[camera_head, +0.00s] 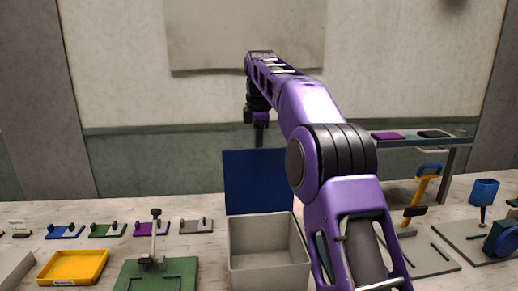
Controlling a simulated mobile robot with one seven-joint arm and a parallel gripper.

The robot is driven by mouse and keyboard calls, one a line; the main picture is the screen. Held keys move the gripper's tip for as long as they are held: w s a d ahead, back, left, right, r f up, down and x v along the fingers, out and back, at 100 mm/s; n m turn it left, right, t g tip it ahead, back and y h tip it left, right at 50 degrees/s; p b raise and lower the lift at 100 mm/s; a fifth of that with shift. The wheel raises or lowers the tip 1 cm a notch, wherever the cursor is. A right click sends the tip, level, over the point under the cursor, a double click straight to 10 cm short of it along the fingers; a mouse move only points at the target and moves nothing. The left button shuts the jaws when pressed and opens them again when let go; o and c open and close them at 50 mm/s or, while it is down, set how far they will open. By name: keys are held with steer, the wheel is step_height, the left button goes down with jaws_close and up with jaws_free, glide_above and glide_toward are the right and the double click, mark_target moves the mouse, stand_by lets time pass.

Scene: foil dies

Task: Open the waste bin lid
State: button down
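The waste bin is a light grey square box (268,262) on the table, in the lower middle of the head camera view. Its blue lid (252,182) stands upright at the bin's back edge, and the bin's open top and inside walls show. My gripper (260,143) hangs from the end of my purple arm, near the lid's top edge in the picture. Its lower end overlaps or borders the lid's upper edge; I cannot tell whether they touch. Its fingers are small and dark, so their opening is unclear. My arm passes in front of the area to the bin's right.
A green plate with a clamp (155,265) and a yellow tray (73,267) lie left of the bin. Several small coloured plates line the back left. At right are a raised shelf (425,139), a yellow-handled press (420,192) and a blue-cupped device (484,192).

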stand_by(0.3)
steer(key=c, duration=0.9)
jaws_free()
